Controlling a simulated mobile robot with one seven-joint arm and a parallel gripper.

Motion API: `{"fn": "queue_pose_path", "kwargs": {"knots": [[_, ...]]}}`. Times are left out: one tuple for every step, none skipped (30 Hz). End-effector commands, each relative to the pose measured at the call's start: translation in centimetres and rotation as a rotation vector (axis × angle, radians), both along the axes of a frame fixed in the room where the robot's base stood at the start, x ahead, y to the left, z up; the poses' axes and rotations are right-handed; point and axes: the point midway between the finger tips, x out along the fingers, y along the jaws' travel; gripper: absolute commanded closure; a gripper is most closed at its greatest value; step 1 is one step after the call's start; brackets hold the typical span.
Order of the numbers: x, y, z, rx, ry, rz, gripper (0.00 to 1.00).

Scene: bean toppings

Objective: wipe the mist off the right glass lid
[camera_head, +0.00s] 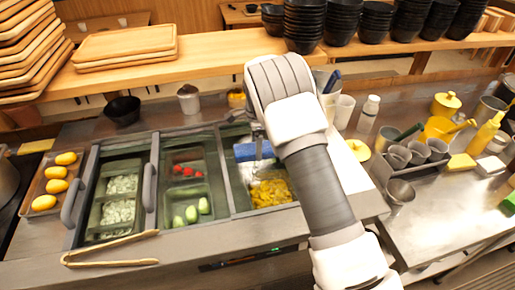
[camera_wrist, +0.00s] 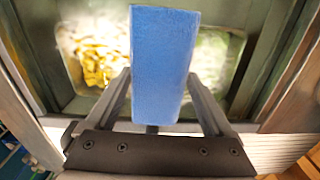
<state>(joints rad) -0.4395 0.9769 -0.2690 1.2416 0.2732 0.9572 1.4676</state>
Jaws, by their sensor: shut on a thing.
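My gripper (camera_head: 258,142) is shut on a blue sponge (camera_head: 250,152). In the wrist view, the sponge (camera_wrist: 165,60) stands out between the two fingers of my gripper (camera_wrist: 160,85). The sponge is over the right bin of the counter, where the right glass lid (camera_head: 234,185) appears to be. I cannot tell whether the sponge touches the glass. Yellow food (camera_head: 270,191) shows below. In the wrist view, a whitish haze (camera_wrist: 212,62) shows beside the sponge. My arm hides the right part of this bin.
Wooden tongs (camera_head: 110,255) lie on the front edge. A cup caddy (camera_head: 410,165) stands to the right. Black bowls (camera_head: 303,25) are stacked on the shelf behind.

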Motion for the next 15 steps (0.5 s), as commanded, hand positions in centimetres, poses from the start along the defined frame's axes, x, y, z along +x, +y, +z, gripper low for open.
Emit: {"fn": "queue_pose_path", "kwargs": {"knots": [[0.2, 0.0, 0.0, 0.0, -0.002, 0.0, 0.58], [0.4, 0.1, 0.0, 0.0, -0.002, 0.0, 0.58], [0.7, 0.2, -0.1, 0.001, -0.003, 0.0, 0.58], [1.0, 0.2, -0.1, 0.0, -0.002, 0.0, 0.58], [1.2, 0.3, -0.2, 0.0, -0.001, -0.001, 0.58], [1.6, 0.4, -0.1, 0.001, -0.003, 0.0, 0.58], [1.8, 0.5, -0.2, 0.001, -0.003, 0.0, 0.58], [2.1, 0.6, -0.2, 0.0, -0.002, 0.0, 0.58], [2.4, 0.7, -0.2, 0.0, -0.002, 0.0, 0.58], [2.7, 0.8, -0.3, 0.001, -0.003, 0.0, 0.58], [2.9, 0.8, -0.3, 0.0, -0.002, 0.0, 0.58], [3.1, 0.9, -0.3, 0.0, -0.001, 0.0, 0.58], [3.3, 1.0, -0.3, 0.0, -0.002, 0.001, 0.58], [3.4, 1.0, -0.3, 0.0, -0.002, 0.0, 0.58], [3.5, 1.0, -0.3, 0.0, -0.002, 0.0, 0.58]]}}
